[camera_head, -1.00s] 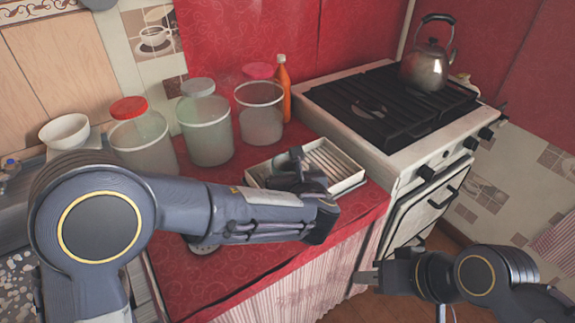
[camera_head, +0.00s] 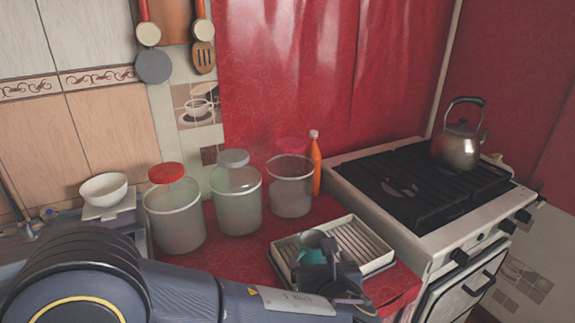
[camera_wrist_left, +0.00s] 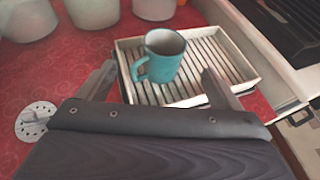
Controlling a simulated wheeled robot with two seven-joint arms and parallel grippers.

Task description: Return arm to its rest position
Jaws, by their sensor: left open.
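My left arm comes in low from the left in the head view. Its gripper (camera_head: 335,283) is just in front of a white slatted rack (camera_head: 372,238), partly covering its near side. A teal mug (camera_head: 314,246) stands upright in the rack, its lower part hidden behind the gripper. In the left wrist view the open gripper (camera_wrist_left: 158,82) has its two fingers apart, with nothing held between them. The mug (camera_wrist_left: 165,57) stands in the rack (camera_wrist_left: 242,50) beyond the fingers, its handle to the left. My right gripper is out of view.
Three lidded jars (camera_head: 174,215) and an orange bottle (camera_head: 315,165) stand behind the rack on the red counter. The stove (camera_head: 430,195) with a kettle (camera_head: 459,148) is to the right. A white bowl (camera_head: 104,188) is at the left. A perforated metal disc (camera_wrist_left: 36,120) lies left of the gripper.

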